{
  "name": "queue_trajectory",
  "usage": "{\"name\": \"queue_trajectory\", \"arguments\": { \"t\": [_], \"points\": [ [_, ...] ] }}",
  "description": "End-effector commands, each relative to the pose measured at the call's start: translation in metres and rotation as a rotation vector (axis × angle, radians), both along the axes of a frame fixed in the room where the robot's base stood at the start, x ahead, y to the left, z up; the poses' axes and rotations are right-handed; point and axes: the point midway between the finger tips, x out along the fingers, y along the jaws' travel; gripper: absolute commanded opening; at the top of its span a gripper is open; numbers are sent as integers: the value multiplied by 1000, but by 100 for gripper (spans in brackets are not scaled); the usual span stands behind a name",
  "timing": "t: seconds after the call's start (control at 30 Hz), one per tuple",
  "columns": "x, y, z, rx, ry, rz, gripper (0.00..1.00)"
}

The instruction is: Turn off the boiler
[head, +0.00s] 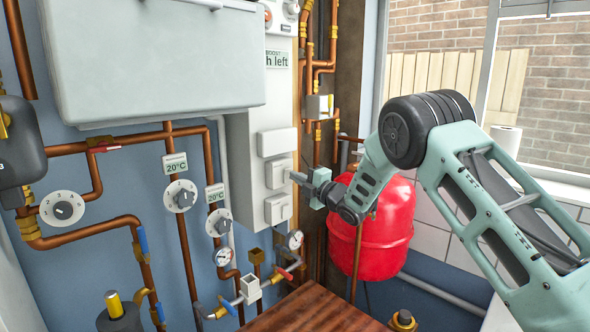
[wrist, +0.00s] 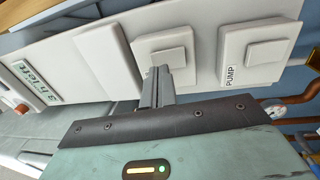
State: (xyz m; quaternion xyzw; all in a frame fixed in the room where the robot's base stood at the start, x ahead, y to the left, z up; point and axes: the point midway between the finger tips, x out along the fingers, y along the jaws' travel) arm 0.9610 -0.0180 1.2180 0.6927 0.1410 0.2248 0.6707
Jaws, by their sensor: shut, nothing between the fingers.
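A tall pale control panel (head: 246,168) carries a blank plate (head: 278,142) above two rocker switches. The middle switch (head: 279,172) also shows in the wrist view (wrist: 168,50); its label is almost wholly hidden behind my fingers. The lower switch (head: 279,208) is labelled PUMP in the wrist view (wrist: 262,52). No readable label says boiler. My gripper (head: 295,177) is shut and empty, its fingertips (wrist: 160,74) at the middle switch's lower part in the wrist view. I cannot tell whether they touch it, or which way the rocker is tipped.
A large grey casing (head: 150,60) hangs at upper left. Copper pipes, numbered dials (head: 62,208) and gauges (head: 223,257) cover the wall. A red tank (head: 378,225) stands close behind my wrist on the right. A wooden top (head: 310,312) lies below. A window is at right.

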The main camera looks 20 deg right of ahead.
Motion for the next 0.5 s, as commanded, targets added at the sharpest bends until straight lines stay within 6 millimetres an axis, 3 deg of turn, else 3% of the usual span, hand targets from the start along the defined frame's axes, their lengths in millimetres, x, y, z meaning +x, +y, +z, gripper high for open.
{"name": "queue_trajectory", "arguments": {
  "t": [0.2,0.5],
  "points": [
    [10,6,1,0,1,-1,0],
    [11,6,1,0,1,-1,0]
  ]
}}
